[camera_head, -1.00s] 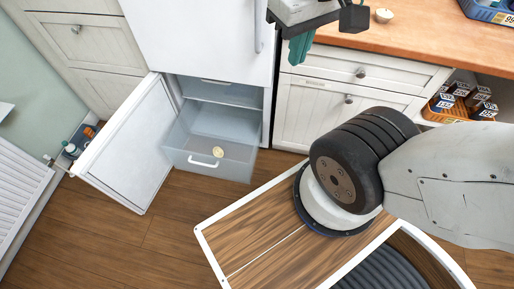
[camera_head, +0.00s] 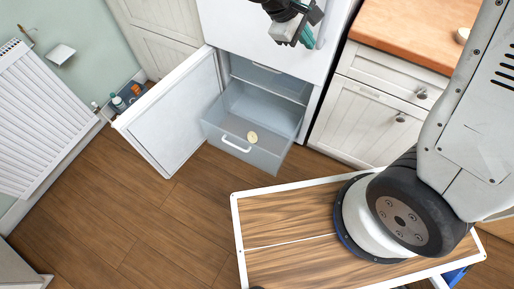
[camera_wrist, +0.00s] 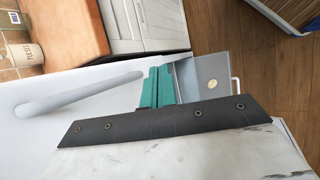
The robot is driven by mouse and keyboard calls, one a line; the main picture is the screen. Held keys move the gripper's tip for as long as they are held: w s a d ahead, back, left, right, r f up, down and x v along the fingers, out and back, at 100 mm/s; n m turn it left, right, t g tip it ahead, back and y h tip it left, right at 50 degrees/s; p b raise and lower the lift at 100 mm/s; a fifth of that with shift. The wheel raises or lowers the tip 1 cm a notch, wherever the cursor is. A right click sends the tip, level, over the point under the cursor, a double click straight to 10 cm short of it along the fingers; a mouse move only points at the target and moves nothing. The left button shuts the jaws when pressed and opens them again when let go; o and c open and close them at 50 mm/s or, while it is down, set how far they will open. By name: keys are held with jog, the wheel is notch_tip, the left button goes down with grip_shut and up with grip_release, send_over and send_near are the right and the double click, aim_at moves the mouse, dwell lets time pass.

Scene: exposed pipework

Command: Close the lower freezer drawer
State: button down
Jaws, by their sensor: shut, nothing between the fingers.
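The lower freezer drawer (camera_head: 222,128) is a translucent grey bin pulled out of the white fridge-freezer, with a white handle (camera_head: 236,144) on its front. A small round beige item (camera_head: 252,136) shows in it. The freezer door (camera_head: 175,118) stands wide open to the left. My gripper (camera_head: 308,38), with green fingers, is shut and empty. It is above and behind the drawer, in front of the upper fridge door, apart from the drawer. In the wrist view the green fingers (camera_wrist: 157,86) are together, with part of the drawer (camera_wrist: 205,80) beyond them.
A wooden counter (camera_head: 400,30) over white cabinets (camera_head: 362,125) is on the right. A white radiator (camera_head: 45,115) is on the left wall. Wooden floor (camera_head: 140,215) is clear in front of the door and drawer.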

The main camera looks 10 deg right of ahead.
jog(key=w+a+f+n+t, duration=0.1)
jog(key=a+f+n, duration=0.3)
jog(key=f, duration=0.5)
jog(key=w+a+f+n+t+h, duration=0.1)
jog(key=w+a+f+n+t, duration=0.15)
jog(key=a+f, duration=0.45)
jog(key=w+a+f+n+t, duration=0.1)
jog(key=a+f+n, duration=0.3)
jog(key=f, duration=0.6)
jog(key=s+a+f+n+t+y, duration=0.1)
jog(key=s+a+f+n, duration=0.15)
jog(key=f, duration=0.45)
jog(key=s+a+f+n, duration=0.1)
jog(key=s+f+n, duration=0.15)
jog(key=f, duration=0.55)
jog(key=n+y, duration=0.2)
jog(key=n, duration=0.2)
send_near(260, 150)
jog(key=shift+t, duration=0.35)
jog(key=f, duration=0.1)
jog(key=w+d+f, duration=0.1)
jog(key=f, duration=0.2)
jog(key=shift+w+d+f, duration=0.25)
jog(key=shift+w+f, duration=0.1)
jog(key=shift+w, duration=0.05)
jog(key=shift+w+d, duration=0.35)
jog(key=shift+w, duration=0.1)
